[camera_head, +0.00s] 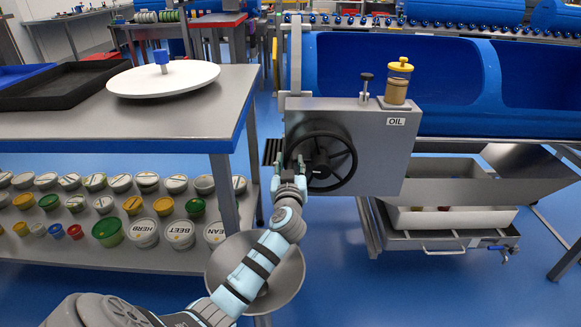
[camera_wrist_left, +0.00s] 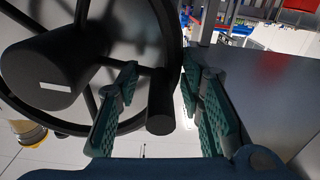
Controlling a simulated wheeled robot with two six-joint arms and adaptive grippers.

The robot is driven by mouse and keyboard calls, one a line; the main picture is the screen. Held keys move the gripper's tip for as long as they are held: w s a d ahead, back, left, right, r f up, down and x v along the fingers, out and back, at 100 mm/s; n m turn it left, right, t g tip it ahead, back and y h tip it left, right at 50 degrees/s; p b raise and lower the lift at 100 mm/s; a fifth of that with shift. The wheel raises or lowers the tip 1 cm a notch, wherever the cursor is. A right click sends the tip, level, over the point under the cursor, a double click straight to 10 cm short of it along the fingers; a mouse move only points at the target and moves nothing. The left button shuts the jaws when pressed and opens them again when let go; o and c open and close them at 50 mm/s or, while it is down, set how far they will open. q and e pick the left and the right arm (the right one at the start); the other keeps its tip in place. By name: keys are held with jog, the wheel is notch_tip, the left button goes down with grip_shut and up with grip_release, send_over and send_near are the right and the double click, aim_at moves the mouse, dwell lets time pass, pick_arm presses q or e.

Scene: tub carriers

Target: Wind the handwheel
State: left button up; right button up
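The black handwheel (camera_head: 352,163) is mounted on the front of a grey metal box (camera_head: 385,155). My left gripper (camera_head: 291,164) is at the left side of its rim. In the left wrist view, the wheel's rim, spokes and thick hub (camera_wrist_left: 42,72) fill the upper left. A short black handle (camera_wrist_left: 161,105) on the wheel stands between the two green-padded fingers of the left gripper (camera_wrist_left: 160,78). The fingers are open, with a gap on each side of the handle. My right gripper is in neither view.
A steel table (camera_head: 150,122) with a white disc (camera_head: 190,82) and a black tray (camera_head: 60,86) stands left, above a shelf of several tubs. A metal bowl (camera_head: 285,280) lies below my forearm. An oil cup (camera_head: 397,82) tops the box; a blue trough (camera_head: 400,65) is behind.

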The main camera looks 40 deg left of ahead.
pick_arm(q)
jog(key=shift+a, duration=0.1)
grip_shut()
jog(key=shift+r, duration=0.1)
